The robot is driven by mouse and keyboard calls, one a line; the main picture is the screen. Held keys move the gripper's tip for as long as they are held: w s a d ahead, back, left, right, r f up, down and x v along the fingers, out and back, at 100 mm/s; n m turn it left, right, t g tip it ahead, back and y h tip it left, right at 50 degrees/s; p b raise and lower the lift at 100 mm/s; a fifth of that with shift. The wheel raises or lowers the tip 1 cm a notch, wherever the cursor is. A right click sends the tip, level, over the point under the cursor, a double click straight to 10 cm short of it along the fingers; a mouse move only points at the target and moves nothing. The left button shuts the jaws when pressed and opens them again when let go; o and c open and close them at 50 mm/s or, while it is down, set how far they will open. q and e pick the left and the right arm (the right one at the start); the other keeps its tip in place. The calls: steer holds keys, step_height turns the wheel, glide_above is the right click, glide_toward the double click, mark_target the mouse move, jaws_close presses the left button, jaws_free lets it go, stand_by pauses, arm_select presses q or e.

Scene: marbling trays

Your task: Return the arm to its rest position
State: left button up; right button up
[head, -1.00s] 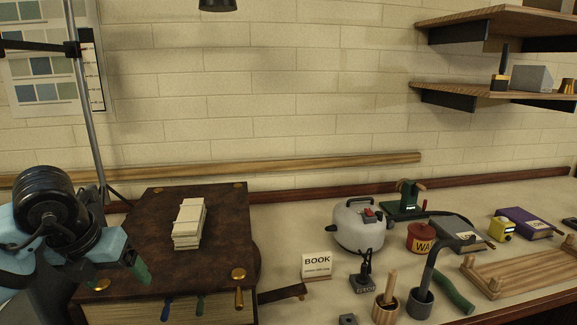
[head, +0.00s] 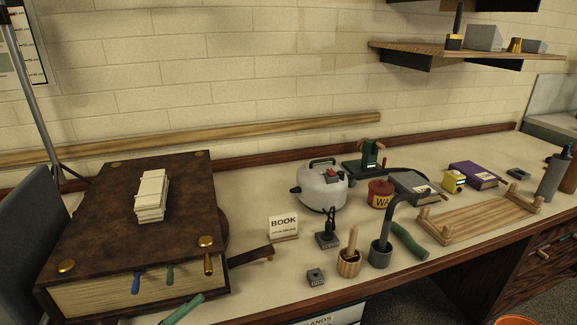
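Neither of my grippers shows in the head view now, so whether they are open or shut is hidden. A dark grey shape (head: 32,240) fills the left edge beside the big book; I cannot tell what it is. The large brown leather book (head: 95,225) with brass corners lies on the bench at the left. A stack of pale blocks (head: 152,196) stands on its cover.
A grey kettle-like pot (head: 320,190), a BOOK sign (head: 283,226), a red tin (head: 380,193), a wooden cup (head: 349,265), a dark cup (head: 380,254) and a wooden rack (head: 480,220) stand on the bench. A green handle (head: 183,309) lies at the front. A shelf (head: 465,51) hangs above.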

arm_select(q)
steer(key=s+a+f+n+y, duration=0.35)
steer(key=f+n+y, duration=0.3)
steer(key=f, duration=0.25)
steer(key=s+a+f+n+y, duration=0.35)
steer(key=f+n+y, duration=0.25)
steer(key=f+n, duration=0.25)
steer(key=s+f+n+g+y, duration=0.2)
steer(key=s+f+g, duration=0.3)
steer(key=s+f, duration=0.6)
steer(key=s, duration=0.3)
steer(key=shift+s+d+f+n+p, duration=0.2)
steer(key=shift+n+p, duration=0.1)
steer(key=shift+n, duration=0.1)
